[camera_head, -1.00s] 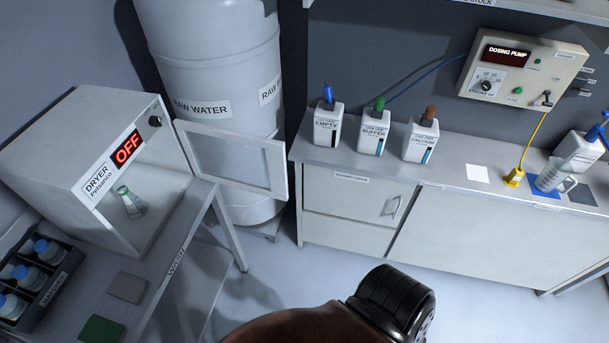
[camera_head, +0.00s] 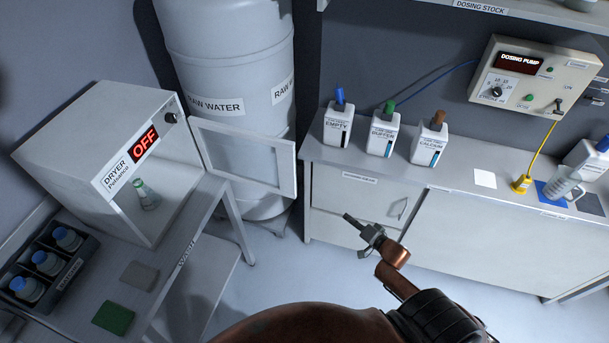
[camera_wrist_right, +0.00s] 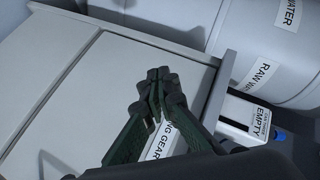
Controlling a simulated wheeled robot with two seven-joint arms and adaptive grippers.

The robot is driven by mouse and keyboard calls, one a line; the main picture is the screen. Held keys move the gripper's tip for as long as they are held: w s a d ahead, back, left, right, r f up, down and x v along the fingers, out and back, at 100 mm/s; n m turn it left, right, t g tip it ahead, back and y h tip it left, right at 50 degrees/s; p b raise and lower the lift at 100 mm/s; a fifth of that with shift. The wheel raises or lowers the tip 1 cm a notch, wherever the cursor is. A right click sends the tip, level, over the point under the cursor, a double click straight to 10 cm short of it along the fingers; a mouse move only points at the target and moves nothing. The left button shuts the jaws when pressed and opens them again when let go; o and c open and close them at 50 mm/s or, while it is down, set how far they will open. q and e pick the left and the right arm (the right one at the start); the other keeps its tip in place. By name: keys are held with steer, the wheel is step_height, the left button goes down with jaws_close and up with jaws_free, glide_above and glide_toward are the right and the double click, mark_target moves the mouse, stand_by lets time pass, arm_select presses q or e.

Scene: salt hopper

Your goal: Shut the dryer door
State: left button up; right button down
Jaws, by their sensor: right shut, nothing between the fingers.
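The dryer (camera_head: 60,145) is a white box on the left bench, with a red OFF display. Its door (camera_head: 245,158), a white frame with a pane, stands wide open, swung out to the right in front of the raw water tank. A flask with a green stopper (camera_head: 146,196) stands inside the dryer. My right gripper (camera_head: 349,219) is shut and empty, in front of the counter's cabinet and to the right of the door, apart from it. In the right wrist view its dark green fingers (camera_wrist_right: 156,88) are together before the cabinet front. My left gripper is not in view.
The raw water tank (camera_head: 225,60) stands behind the door. The counter (camera_head: 455,205) at the right bears bottles labelled empty (camera_head: 338,125), buffer (camera_head: 382,137) and calcium (camera_head: 429,143). A crate of blue-capped bottles (camera_head: 75,268) sits on the left bench. Floor between bench and counter is clear.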

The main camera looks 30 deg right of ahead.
steer(key=w+a+r+m+t+y, duration=0.1)
steer(key=w+a+r+y, duration=0.15)
steer(key=r, duration=0.55)
steer(key=w+a+r+m+t+y, duration=0.1)
steer(key=a+r, duration=0.2)
steer(key=r, duration=0.5)
steer(key=w+a+r+t+y, duration=0.1)
steer(key=a+r+y, duration=0.15)
steer(key=r, duration=0.55)
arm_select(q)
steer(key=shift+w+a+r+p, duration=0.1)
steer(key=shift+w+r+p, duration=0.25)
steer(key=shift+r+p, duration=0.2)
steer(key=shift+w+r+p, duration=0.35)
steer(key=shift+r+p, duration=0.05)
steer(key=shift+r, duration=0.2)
arm_select(e)
steer(key=w+a, duration=0.6)
steer(key=w, duration=0.1)
steer(key=shift+w+a+m+h, duration=0.15)
steer(key=shift+a+m+h, duration=0.15)
steer(key=shift+h, duration=0.1)
steer(key=shift+r, duration=0.15)
